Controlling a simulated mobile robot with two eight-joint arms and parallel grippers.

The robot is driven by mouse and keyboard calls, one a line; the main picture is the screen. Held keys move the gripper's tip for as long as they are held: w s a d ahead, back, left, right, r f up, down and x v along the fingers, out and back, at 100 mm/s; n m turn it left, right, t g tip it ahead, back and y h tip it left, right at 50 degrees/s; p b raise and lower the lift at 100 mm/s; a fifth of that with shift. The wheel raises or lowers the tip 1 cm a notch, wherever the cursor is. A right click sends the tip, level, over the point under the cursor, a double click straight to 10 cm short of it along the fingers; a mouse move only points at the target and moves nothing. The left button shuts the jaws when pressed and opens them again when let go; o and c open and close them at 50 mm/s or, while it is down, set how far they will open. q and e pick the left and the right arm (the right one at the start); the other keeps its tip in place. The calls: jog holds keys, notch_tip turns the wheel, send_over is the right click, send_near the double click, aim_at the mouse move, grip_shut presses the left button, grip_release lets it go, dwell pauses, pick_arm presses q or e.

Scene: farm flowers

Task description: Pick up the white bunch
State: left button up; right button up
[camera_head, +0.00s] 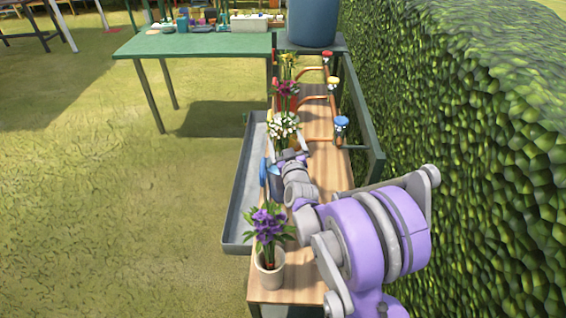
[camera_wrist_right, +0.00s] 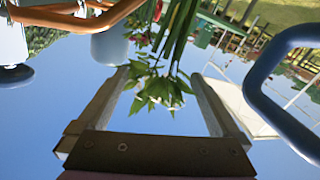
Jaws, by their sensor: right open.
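The white bunch (camera_head: 284,126) stands on the wooden bench, its white blooms above green leaves. My right gripper (camera_head: 288,156) is just on the near side of it, with its fingers apart. In the right wrist view, which looks upside down, the open jaws (camera_wrist_right: 160,78) frame the leaves and pale blooms of a bunch (camera_wrist_right: 163,92), with green stems at the top of the picture. I cannot tell whether the bunch lies between the fingers or beyond them. The bunch's lower part is hidden in the head view. My left gripper is not in view.
A purple bunch in a pale pot (camera_head: 270,272) stands at the bench's near end. Red (camera_head: 286,88) and yellow flowers stand farther back. Orange pipes with coloured taps (camera_head: 340,124) line the right side. A grey trough (camera_head: 236,210) lies left; a hedge (camera_head: 480,120) stands right.

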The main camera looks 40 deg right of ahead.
jog(key=x, duration=0.4)
jog(key=shift+w+f, duration=0.1)
jog(key=shift+w, duration=0.05)
grip_shut()
